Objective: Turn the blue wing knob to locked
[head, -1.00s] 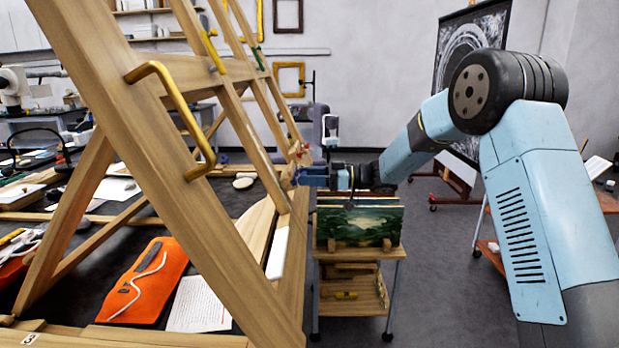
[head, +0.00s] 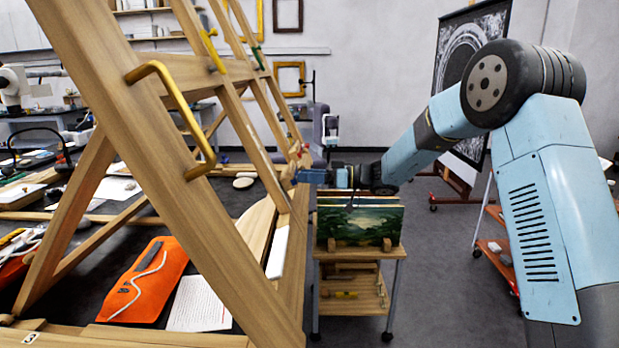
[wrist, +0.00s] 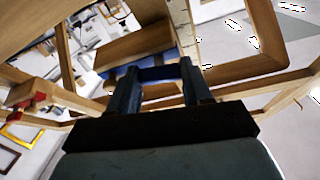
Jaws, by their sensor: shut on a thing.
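The blue wing knob (wrist: 160,73) shows in the wrist view as a blue bar between the two fingers, at a wooden part of the large easel-like frame (head: 175,150). My gripper (wrist: 160,80) is shut on it. In the head view my gripper (head: 308,176) reaches the right-hand side of the wooden frame from the right. The knob is too small and too covered by the fingers there to tell apart. Its exact turn angle and any locked mark cannot be made out.
A yellow knob (head: 212,48), a green knob (head: 258,58) and a red knob (head: 297,152) sit on the frame. A brass handle (head: 190,115) juts from the near beam. A small cart with paintings (head: 365,222) stands below my gripper.

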